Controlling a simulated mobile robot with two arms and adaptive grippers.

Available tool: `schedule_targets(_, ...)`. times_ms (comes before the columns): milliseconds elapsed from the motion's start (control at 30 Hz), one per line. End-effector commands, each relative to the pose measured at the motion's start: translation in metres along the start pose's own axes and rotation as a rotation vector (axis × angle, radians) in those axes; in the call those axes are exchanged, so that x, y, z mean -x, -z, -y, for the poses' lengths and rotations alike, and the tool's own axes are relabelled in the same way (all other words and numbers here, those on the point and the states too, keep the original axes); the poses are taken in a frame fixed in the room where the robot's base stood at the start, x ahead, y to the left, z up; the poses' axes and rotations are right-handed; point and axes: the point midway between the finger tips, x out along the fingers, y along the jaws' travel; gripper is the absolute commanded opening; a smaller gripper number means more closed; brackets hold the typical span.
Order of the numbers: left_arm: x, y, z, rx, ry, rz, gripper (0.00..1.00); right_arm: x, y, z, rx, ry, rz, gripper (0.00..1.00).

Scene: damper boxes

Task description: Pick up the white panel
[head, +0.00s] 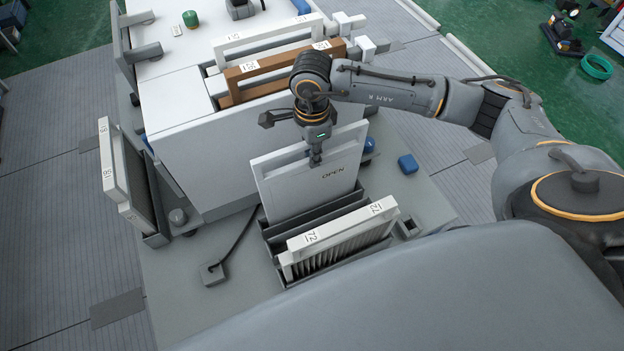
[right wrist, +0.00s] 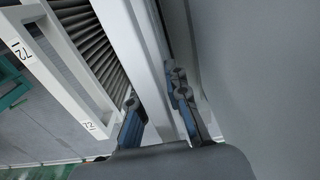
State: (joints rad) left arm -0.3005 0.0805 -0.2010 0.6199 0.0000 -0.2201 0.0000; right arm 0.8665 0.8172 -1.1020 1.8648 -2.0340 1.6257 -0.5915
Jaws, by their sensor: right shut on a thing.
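The white panel (head: 300,185) is a flat, near-upright plate marked "OPEN", over the dark grey holder (head: 275,236) in the middle of the head view. My right gripper (head: 316,158) is shut on its top edge, coming down from above. In the right wrist view the right gripper's fingers (right wrist: 160,110) sit on either side of the panel's pale edge (right wrist: 140,60). The head view does not clearly show whether the panel's lower edge rests in the holder slot. My left gripper is not in view.
A white louvred filter marked 72 (head: 340,230) stands just in front of the panel. Behind is a white box (head: 200,140) with a brown-framed piece (head: 280,68). Another framed piece (head: 118,175) stands at the left.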

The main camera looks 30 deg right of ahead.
Motion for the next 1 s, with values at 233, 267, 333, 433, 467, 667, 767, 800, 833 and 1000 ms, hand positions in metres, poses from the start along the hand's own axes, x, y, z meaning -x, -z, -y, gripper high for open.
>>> schedule_targets(233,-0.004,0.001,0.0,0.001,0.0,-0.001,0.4,0.007,0.0,0.002,0.0,0.005,0.002,0.0)
schedule_targets(267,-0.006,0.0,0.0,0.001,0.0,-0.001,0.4,0.01,0.0,0.002,0.001,0.006,0.001,0.0)
schedule_targets(333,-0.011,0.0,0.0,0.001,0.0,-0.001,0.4,0.019,0.0,0.002,0.001,0.007,0.002,0.0)
schedule_targets(433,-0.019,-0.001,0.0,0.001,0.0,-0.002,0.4,0.038,-0.001,0.003,0.0,0.01,0.003,0.0)
schedule_targets(467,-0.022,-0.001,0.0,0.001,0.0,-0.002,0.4,0.044,-0.001,0.002,0.001,0.009,0.002,0.0)
schedule_targets(667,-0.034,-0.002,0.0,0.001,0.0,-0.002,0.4,0.081,-0.001,0.002,0.001,0.007,0.002,0.0)
schedule_targets(767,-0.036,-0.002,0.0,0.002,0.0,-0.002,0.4,0.093,0.0,0.001,0.001,0.005,0.001,0.0)
schedule_targets(800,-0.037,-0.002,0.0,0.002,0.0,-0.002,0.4,0.096,0.0,0.001,0.001,0.004,0.001,0.0)
schedule_targets(833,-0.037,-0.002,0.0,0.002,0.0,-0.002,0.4,0.098,0.0,0.001,0.001,0.004,0.001,0.0)
schedule_targets(1000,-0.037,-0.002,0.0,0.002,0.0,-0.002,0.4,0.102,0.0,0.0,0.0,0.002,0.001,0.0)
